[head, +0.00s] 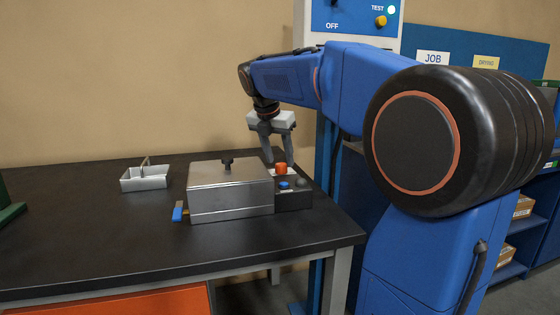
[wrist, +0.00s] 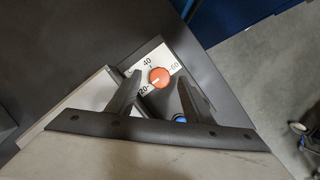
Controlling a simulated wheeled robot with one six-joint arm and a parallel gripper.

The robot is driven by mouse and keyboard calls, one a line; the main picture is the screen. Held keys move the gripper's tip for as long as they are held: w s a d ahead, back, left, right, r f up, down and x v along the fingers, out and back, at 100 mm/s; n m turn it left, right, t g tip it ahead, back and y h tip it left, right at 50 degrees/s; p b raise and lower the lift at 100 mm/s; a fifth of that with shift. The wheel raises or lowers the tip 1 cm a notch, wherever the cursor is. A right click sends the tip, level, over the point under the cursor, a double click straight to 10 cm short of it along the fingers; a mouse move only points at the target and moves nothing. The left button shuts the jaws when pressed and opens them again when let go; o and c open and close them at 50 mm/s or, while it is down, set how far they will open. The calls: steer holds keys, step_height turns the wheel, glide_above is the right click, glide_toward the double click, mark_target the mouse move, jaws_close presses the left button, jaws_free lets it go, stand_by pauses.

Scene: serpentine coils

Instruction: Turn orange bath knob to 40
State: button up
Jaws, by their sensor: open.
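The orange bath knob (head: 281,168) sits on the dark control box (head: 294,200) at the right end of a metal bath (head: 230,190). In the wrist view the knob (wrist: 160,77) shows on a white dial plate marked 20, 40 and 60. Its pale pointer line is toward the lower left, near the 20. My gripper (head: 279,162) is open, pointing down over the knob. In the wrist view its fingers (wrist: 159,80) lie on either side of the knob, apart from it. I cannot tell whether the tips reach down to its height.
A blue button (head: 284,184) and a grey knob (head: 301,182) are on the same box. The bath lid has a black knob (head: 228,163). A metal tray (head: 145,178) stands left on the dark table (head: 90,235); the table's right edge is close to the box.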

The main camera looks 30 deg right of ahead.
steer(key=shift+x, duration=0.85)
steer(key=c, duration=1.1)
